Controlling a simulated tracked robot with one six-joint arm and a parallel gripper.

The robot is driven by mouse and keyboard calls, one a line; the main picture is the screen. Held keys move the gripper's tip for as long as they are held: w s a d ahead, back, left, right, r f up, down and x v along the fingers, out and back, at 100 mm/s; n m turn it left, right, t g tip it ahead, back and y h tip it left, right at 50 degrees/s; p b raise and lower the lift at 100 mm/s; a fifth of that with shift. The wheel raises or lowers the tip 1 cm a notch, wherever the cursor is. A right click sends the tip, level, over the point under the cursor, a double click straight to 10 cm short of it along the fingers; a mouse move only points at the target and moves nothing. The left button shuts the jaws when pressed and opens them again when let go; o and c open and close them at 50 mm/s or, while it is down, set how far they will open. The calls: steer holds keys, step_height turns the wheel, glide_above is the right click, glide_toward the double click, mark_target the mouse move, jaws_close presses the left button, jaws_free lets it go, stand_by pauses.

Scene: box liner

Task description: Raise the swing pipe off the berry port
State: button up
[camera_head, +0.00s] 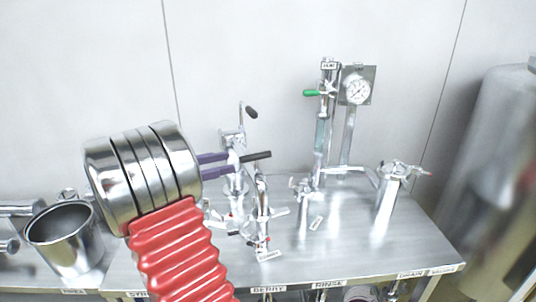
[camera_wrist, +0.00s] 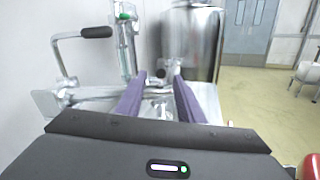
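My gripper (camera_head: 236,160) has two purple fingers pointing right, above the left-middle of the steel bench. In the wrist view my gripper (camera_wrist: 161,78) is open, with a clear gap between its fingers. A black handle (camera_head: 257,155) lies at the fingertips; a dark end (camera_wrist: 161,72) shows between them in the wrist view. I cannot tell whether the fingers touch it. The curved steel swing pipe (camera_head: 263,195) stands just below and comes down at the berry port (camera_head: 263,243), behind the BERRY label (camera_head: 268,289). Its exact seating is too small to tell.
A lever with a black grip (camera_head: 251,112) rises behind my fingers. A sight tube with a green handle (camera_head: 311,93) and a gauge (camera_head: 358,90) stand to the right. A steel canister (camera_head: 388,195) is farther right. A steel pot (camera_head: 62,240) stands left.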

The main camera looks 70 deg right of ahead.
mark_target(268, 154)
steer(key=shift+s+d, duration=0.1)
steer(key=x, duration=1.3)
steer(key=shift+s+d, duration=0.2)
steer(key=shift+f, duration=0.1)
steer(key=shift+c, duration=0.2)
jaws_close()
